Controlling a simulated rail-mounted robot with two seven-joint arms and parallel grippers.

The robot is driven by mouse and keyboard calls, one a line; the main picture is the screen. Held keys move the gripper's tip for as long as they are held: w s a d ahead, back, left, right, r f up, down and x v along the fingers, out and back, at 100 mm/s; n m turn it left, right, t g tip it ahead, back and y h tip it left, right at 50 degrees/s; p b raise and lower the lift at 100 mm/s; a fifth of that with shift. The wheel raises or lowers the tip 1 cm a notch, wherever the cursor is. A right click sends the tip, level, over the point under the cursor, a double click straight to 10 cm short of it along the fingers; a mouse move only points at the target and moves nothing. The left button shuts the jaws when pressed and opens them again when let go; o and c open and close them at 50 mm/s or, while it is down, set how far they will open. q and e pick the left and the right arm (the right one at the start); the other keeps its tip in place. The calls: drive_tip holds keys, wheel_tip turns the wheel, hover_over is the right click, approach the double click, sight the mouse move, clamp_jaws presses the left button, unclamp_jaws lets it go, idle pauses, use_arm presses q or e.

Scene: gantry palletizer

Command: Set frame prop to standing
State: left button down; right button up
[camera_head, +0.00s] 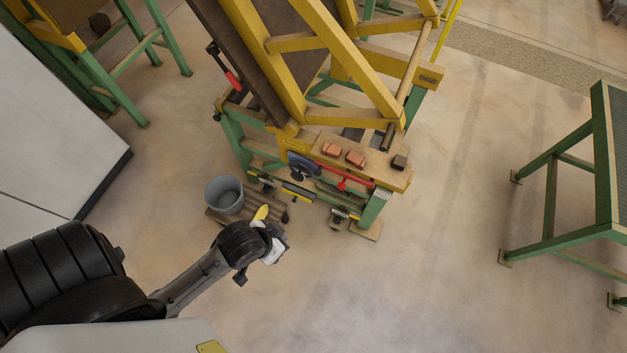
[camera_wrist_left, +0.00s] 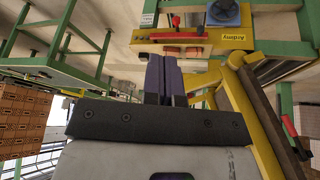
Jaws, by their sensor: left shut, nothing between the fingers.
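A yellow frame (camera_head: 290,75) with a brown panel (camera_head: 245,50) stands tilted over a green-legged bench (camera_head: 235,140). A tan rod with a dark lower end (camera_head: 412,65) slants along the frame's right side; I cannot tell for certain whether it is the prop. My left gripper (camera_head: 273,246) is below and left of the bench front in the head view, apart from the frame. In the wrist view its dark fingers (camera_wrist_left: 163,78) are together and empty, with the yellow frame (camera_wrist_left: 250,125) to their right. My right gripper is not in view.
Orange blocks (camera_head: 355,159) and a red-handled tool (camera_head: 341,185) are at the bench front. A green table (camera_head: 605,150) stands at right. Floor between is clear. Cardboard boxes (camera_wrist_left: 20,120) show in the wrist view.

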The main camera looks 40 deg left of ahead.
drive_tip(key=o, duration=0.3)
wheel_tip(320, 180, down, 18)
drive_tip(key=b, duration=1.5)
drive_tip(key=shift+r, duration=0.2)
use_arm(q)
drive_tip(key=w+f+n+t+h+b, duration=0.2)
drive_tip(key=w+f+n+t+b, duration=0.45)
drive_tip(key=f, duration=0.95)
drive_tip(key=w+f+n+t+h+b, duration=0.2)
drive_tip(key=w+f+n+t+b, duration=0.2)
drive_tip(key=w+f+n+b, duration=0.75)
drive_tip(key=w+a+f+n+t+y+b, duration=0.2)
drive_tip(key=a+f+n+t+b, duration=0.3)
drive_tip(key=f+b, duration=0.6)
drive_tip(key=w+a+f+n+t+y+b, duration=0.3)
drive_tip(key=a+f+n+t+b, duration=0.3)
drive_tip(key=a+f+n+b, duration=0.4)
drive_tip(key=shift+w+a+f+y+b, duration=0.15)
drive_tip(key=shift+a+f+y+b, duration=0.35)
drive_tip(key=shift+a+y+b, duration=0.45)
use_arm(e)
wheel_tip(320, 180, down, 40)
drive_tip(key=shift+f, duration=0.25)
use_arm(q)
drive_tip(key=shift+a, duration=0.15)
